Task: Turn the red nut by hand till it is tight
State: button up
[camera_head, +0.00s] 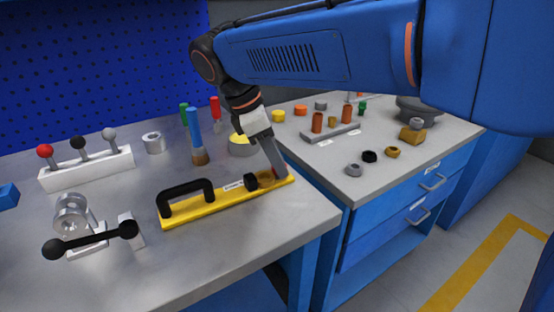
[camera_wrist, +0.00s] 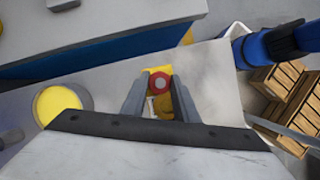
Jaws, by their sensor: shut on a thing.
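The red nut (camera_wrist: 160,82) shows in the wrist view as a red ring around a grey centre, between the two fingertips. My gripper (camera_wrist: 159,88) is shut on it, with one grey finger on each side. In the head view my gripper (camera_head: 279,172) reaches down to the right end of the yellow plate (camera_head: 222,208). The nut is mostly hidden there behind the fingers.
A yellow-topped round part (camera_head: 240,144) and a blue-handled brush (camera_head: 195,137) stand close behind the plate. A lever block (camera_head: 87,168) and a black-handled clamp (camera_head: 92,240) are at the left. The right bench holds several small nuts and a grey rack (camera_head: 333,132).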

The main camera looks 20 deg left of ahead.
jog(key=o, duration=1.1)
jog(key=v, duration=1.7)
jog(key=shift+r, duration=0.2)
